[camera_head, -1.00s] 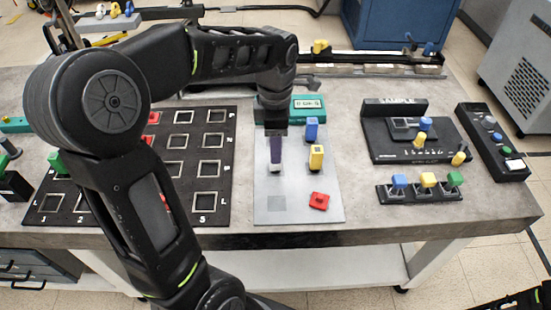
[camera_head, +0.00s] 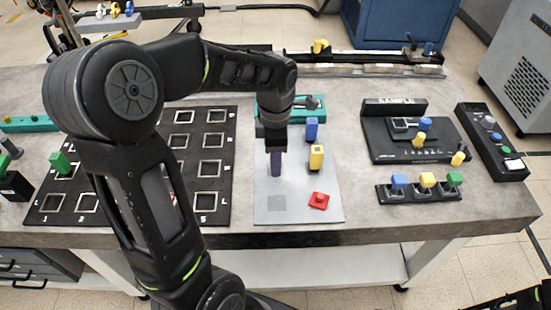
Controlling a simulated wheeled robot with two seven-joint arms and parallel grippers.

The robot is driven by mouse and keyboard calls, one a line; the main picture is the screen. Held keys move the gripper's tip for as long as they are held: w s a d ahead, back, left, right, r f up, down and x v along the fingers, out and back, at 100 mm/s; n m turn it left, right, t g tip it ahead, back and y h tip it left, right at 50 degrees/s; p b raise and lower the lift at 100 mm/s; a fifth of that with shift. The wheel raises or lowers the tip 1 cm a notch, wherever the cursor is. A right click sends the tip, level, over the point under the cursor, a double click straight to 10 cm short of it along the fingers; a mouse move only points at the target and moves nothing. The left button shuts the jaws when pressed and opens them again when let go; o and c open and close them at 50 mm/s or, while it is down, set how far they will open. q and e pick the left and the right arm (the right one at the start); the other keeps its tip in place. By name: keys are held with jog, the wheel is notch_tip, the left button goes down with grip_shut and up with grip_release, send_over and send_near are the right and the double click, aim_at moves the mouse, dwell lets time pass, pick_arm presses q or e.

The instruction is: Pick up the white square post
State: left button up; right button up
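My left gripper (camera_head: 275,165) points straight down over the grey plate (camera_head: 295,212). A dark purple part, seemingly its finger side, reaches down to the plate's left half. Whether the fingers are apart or closed does not show. The white square post is not visible now; the purple part covers the spot where a small whitish piece showed earlier. My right gripper is out of view; only a bit of my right arm shows at the lower right corner.
On the plate, a blue post (camera_head: 312,130) and a yellow post (camera_head: 316,157) stand right of the gripper, with a red piece (camera_head: 319,200) in front. A black grid board (camera_head: 170,212) lies left.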

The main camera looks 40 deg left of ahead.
pick_arm(q)
grip_shut()
dwell(0.3)
dwell(0.4)
notch_tip(320, 180, up, 10)
jog(key=shift+r, duration=0.1)
dwell(0.3)
dwell(0.5)
